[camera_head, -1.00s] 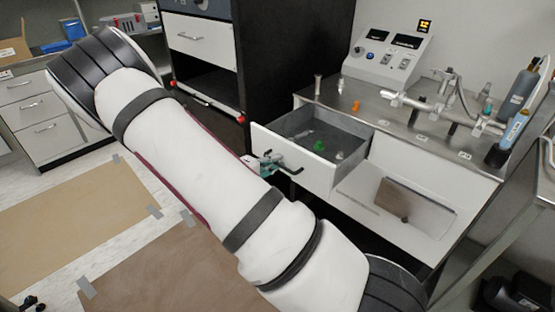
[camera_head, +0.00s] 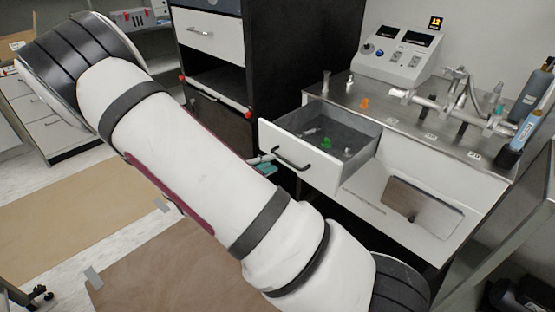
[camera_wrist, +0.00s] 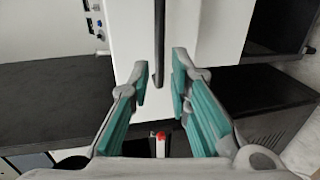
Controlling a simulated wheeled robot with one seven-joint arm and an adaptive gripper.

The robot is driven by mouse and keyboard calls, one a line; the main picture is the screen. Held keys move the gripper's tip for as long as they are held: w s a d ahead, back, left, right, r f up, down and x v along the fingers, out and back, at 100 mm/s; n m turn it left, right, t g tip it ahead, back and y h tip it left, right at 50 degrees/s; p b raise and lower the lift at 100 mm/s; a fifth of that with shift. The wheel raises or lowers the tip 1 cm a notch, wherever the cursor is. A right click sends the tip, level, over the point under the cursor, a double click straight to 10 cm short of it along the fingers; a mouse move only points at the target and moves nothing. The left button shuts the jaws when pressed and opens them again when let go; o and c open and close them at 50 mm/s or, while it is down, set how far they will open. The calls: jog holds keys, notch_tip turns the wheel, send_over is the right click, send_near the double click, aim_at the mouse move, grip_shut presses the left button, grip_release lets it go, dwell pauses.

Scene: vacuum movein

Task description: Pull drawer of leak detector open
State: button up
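The leak detector's white drawer (camera_head: 330,178) stands pulled out from the bench, its grey inside showing. Its dark bar handle (camera_head: 292,160) is fully visible on the front. In the wrist view the drawer front (camera_wrist: 215,30) is ahead, and the handle (camera_wrist: 159,45) runs down between the lines of my two fingers. My gripper (camera_wrist: 163,68) is open, its teal-padded fingers spread with nothing held. In the head view my arm hides most of the gripper; a bit of teal (camera_head: 266,168) shows just left of the drawer, apart from the handle.
Small items, one a green piece (camera_head: 326,143), lie in the drawer. The leak detector console (camera_head: 395,62) and pipe fittings stand on the metal bench top (camera_head: 400,125). A black cabinet (camera_head: 300,60) stands left of the drawer. Brown floor mats (camera_head: 70,235) lie at lower left.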

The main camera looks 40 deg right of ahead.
jog(key=v, duration=0.6)
dwell(0.4)
jog(key=s+a+r+t+y+p, duration=0.1)
jog(key=s+a+r+y+p, duration=0.2)
jog(key=s+r, duration=0.6)
jog(key=s+a+r+t+y+p, duration=0.1)
jog(key=s+a+r+y+p, duration=0.2)
jog(key=s+a+r+y, duration=0.2)
jog(key=s+a+r+y+p, duration=0.3)
jog(key=s+r+y, duration=0.4)
jog(key=s+r, duration=0.6)
notch_tip(320, 180, up, 3)
jog(key=shift+s+a+r+m+t+y+p, duration=0.1)
jog(key=shift+s+a+m+t+y+p, duration=0.2)
jog(key=shift+a, duration=0.4)
jog(key=shift+w+d, duration=0.1)
